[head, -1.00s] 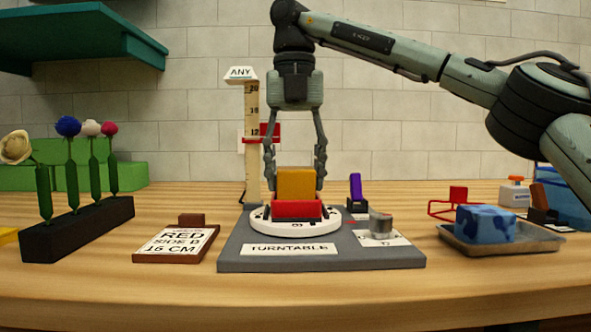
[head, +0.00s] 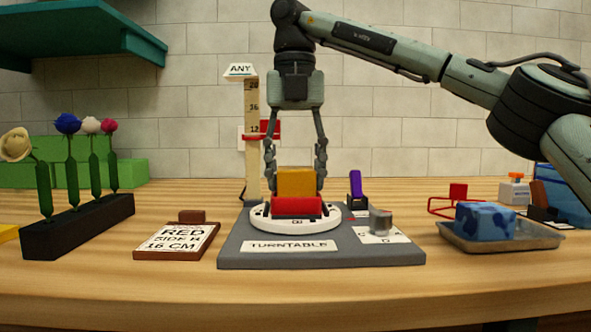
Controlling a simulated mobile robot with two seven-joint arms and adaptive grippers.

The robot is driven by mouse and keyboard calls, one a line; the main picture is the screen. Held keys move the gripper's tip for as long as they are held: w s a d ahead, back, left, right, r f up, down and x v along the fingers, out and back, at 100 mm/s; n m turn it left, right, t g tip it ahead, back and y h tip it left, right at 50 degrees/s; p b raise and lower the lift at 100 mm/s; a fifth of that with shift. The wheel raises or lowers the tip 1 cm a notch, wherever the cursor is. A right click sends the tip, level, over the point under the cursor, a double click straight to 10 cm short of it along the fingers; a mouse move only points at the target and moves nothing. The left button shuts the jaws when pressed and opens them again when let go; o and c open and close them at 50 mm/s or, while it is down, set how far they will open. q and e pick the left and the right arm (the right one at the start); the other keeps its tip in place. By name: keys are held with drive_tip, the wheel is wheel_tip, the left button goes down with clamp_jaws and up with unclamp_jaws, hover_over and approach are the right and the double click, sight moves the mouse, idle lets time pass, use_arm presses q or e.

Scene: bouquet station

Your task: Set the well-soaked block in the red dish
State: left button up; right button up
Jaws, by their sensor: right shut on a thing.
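My right gripper (head: 295,180) points straight down over the turntable and is shut on an orange-yellow block (head: 296,181). The block is at the red dish (head: 296,207), its lower part hidden behind the dish's front wall. I cannot tell whether it touches the dish floor. The dish sits on the white disc (head: 262,219) of the grey turntable base (head: 320,255). A blue block with darker patches (head: 485,221) sits in a metal tray (head: 540,240) at the right. My left gripper is not in view.
A height post (head: 252,165) stands behind the turntable. A purple piece (head: 355,184) and a metal cylinder (head: 380,221) are on its right. A sign reading red, side B, 16 cm (head: 176,241) and a black flower rack (head: 75,228) are left. The front table is clear.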

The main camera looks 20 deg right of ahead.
idle(0.3)
drive_tip(key=o, duration=1.3)
drive_tip(key=shift+o, duration=0.4)
drive_tip(key=o, duration=0.4)
drive_tip(key=shift+c, duration=0.2)
